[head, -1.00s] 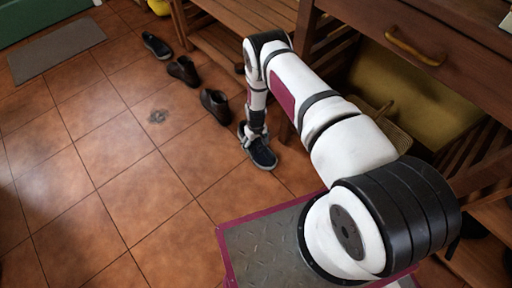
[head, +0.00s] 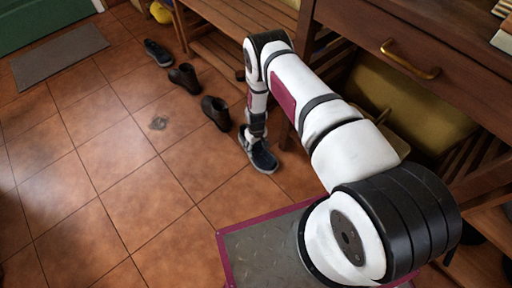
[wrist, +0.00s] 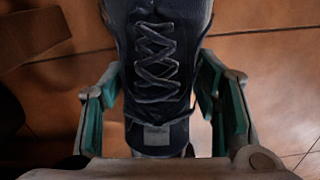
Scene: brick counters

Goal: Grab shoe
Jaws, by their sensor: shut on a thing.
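A dark blue lace-up shoe (head: 262,158) is at the end of my arm, low over the tiled floor in the head view. In the wrist view the shoe (wrist: 157,60) fills the upper middle, with pale laces and its heel end nearest me. My gripper (wrist: 160,100) has its teal-lined fingers on both sides of the shoe and is shut on it. In the head view my gripper (head: 254,140) is small and partly hidden by the shoe. I cannot tell whether the shoe touches the floor.
A wooden bench (head: 215,48) and a drawer cabinet (head: 400,45) are on the right. A grey mat (head: 60,54) lies far left.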

